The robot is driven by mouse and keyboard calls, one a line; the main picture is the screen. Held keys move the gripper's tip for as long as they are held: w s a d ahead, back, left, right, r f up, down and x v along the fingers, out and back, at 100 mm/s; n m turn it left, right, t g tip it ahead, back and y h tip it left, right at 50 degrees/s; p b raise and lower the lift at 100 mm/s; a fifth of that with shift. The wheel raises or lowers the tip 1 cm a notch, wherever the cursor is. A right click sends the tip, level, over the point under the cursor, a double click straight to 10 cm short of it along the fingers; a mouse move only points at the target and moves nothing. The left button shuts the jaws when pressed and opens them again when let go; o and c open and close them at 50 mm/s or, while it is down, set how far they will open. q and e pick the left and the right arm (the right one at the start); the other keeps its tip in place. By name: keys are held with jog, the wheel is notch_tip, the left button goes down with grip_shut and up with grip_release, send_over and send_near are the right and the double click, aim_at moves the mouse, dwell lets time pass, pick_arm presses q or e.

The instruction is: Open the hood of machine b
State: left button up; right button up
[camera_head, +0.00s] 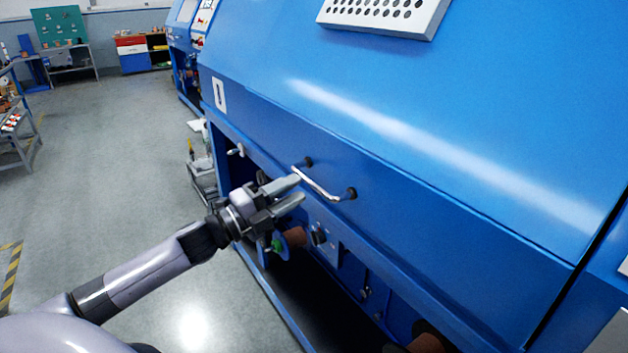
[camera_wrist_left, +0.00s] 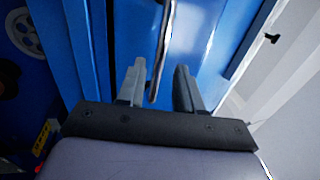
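The machine's hood (camera_head: 395,125) is a large blue sloping panel and looks closed. A curved metal bar handle (camera_head: 322,188) with dark mounts sits near its lower edge. My left gripper (camera_head: 300,189) is open, its fingertips close to the handle's left part, just in front of it. In the left wrist view the handle (camera_wrist_left: 162,48) appears between the two open fingers of my left gripper (camera_wrist_left: 160,72). I cannot tell whether the fingers touch it. My right gripper is out of view.
Below the hood is an open bay with a reddish-brown roller (camera_head: 294,237) and other parts. A white label plate (camera_head: 219,95) is on the machine's left end. A grey cart (camera_head: 203,180) stands beyond it. The grey floor (camera_head: 120,150) at left is mostly clear.

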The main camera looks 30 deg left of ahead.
aim_at(310, 179)
pick_arm(q)
jog(key=shift+x, duration=2.55)
grip_shut()
